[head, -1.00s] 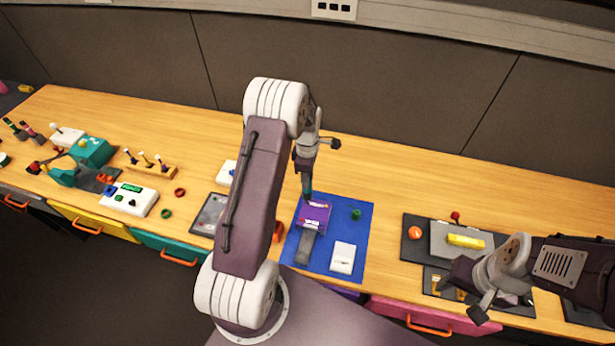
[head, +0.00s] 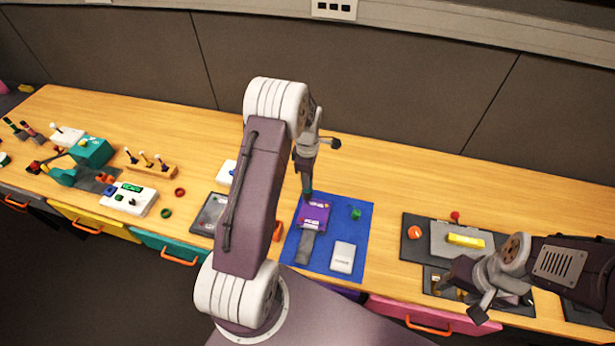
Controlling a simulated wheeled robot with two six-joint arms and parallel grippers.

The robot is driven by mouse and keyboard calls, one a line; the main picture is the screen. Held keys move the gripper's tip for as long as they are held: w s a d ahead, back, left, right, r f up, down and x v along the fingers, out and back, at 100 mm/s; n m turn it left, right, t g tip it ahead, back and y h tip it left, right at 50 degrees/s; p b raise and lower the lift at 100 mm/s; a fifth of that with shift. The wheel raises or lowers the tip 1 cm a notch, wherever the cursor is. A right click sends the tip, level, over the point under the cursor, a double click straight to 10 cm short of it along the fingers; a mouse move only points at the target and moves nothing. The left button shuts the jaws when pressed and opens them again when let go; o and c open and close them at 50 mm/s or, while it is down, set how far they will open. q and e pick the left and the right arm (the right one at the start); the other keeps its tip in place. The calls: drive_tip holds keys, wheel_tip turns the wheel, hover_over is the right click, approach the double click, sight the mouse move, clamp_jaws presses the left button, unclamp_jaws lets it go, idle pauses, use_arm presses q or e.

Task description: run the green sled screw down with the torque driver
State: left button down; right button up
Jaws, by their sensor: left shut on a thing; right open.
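My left gripper (head: 306,178) points down over the blue mat (head: 357,228) and is shut on a slim tool, which I take to be the torque driver. Only the tool's small teal-green lower part (head: 308,192) shows below the jaws. It is at the far edge of a purple unit (head: 313,215) with a grey strip (head: 305,247) on its near side. I cannot make out the screw or tell whether the tool touches it. A small green piece (head: 356,213) lies on the mat to the right. My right gripper (head: 463,292) is open over the dark panel at right.
A white box (head: 343,257) lies on the mat. The dark panel (head: 412,252) at right carries an orange ball (head: 415,232) and a yellow block (head: 466,240). The wooden bench behind the mat is clear.

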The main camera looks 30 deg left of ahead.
use_arm(q)
drive_tip(key=shift+s+d+f, duration=0.1)
drive_tip(key=shift+s, duration=0.05)
drive_tip(key=r+p, duration=0.5)
drive_tip(key=r, duration=0.1)
drive_tip(key=shift+w+r, duration=0.15)
drive_tip(key=shift+w, duration=0.05)
